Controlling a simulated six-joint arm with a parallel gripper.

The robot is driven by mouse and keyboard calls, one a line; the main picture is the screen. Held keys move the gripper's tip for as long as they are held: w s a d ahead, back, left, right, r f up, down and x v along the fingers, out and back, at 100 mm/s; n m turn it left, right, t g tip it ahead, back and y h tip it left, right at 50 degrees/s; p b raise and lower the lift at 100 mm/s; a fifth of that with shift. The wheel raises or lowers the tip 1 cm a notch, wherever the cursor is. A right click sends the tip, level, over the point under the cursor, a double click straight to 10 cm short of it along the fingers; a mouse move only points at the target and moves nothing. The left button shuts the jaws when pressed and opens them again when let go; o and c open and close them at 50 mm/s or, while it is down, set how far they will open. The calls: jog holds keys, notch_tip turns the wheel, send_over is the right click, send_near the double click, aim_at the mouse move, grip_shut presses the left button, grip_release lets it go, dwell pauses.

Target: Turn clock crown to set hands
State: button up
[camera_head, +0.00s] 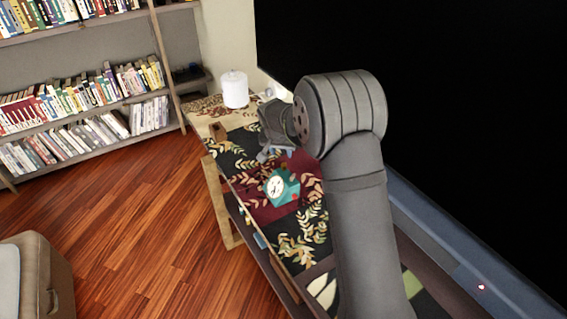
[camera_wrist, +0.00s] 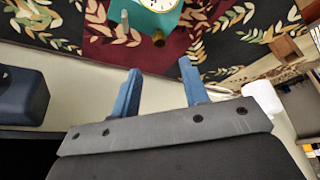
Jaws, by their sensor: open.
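A teal clock (camera_head: 289,188) with a white face (camera_head: 276,186) sits on the dark red part of the patterned table cover. In the wrist view the teal clock (camera_wrist: 150,22) is cut off by the top edge. A brass-coloured knob (camera_wrist: 158,40), which looks like the crown, sticks out of its side toward my gripper. A paler peg (camera_wrist: 125,20) also shows on the clock. My gripper (camera_wrist: 160,66) is open and empty. Its two blue fingers point toward the clock, with the brass knob ahead of the gap and apart from both. My gripper (camera_head: 273,155) is behind the clock in the head view.
A white cylinder (camera_head: 235,90) stands at the table's far end, and a small wooden block (camera_head: 218,132) lies near its left edge. A dark rounded object (camera_wrist: 20,97) is at the left of the wrist view. Bookshelves (camera_head: 75,95) stand beyond the wooden floor.

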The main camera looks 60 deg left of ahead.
aim_at(284, 164)
jog(key=x, duration=0.9)
jog(key=shift+f, duration=0.15)
